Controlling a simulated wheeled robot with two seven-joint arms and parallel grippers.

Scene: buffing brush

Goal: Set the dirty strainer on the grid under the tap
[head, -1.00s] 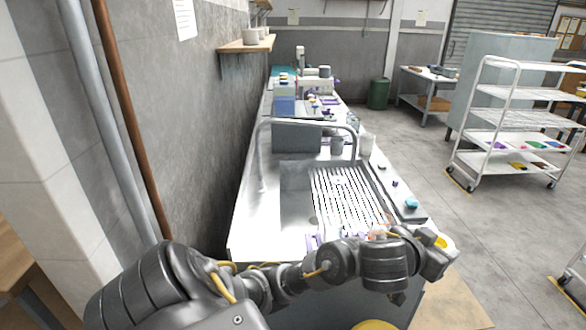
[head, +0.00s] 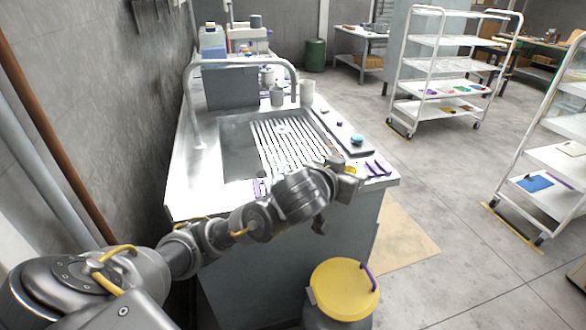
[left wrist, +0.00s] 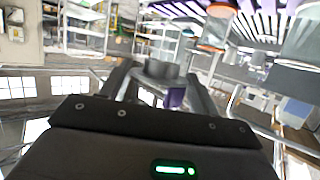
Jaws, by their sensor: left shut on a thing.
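The white slatted grid (head: 275,140) lies in the steel sink, with the arched tap (head: 240,62) above its far side. My left gripper (head: 346,187) is at the near right corner of the sink, beside the grid's near end; its fingers are hard to make out there. In the left wrist view, my left gripper (left wrist: 160,88) is shut on a grey round piece with a purple part (left wrist: 175,98), which appears to be the strainer (left wrist: 158,69). Its dirt and mesh cannot be made out. My right gripper is not in view.
Purple items (head: 378,168) lie on the counter's right corner, and another (head: 261,188) at the sink's near edge. A teal disc (head: 357,140) sits on the right ledge. A yellow-lidded bin (head: 344,288) stands on the floor in front. Pale canisters (head: 277,95) stand behind the grid.

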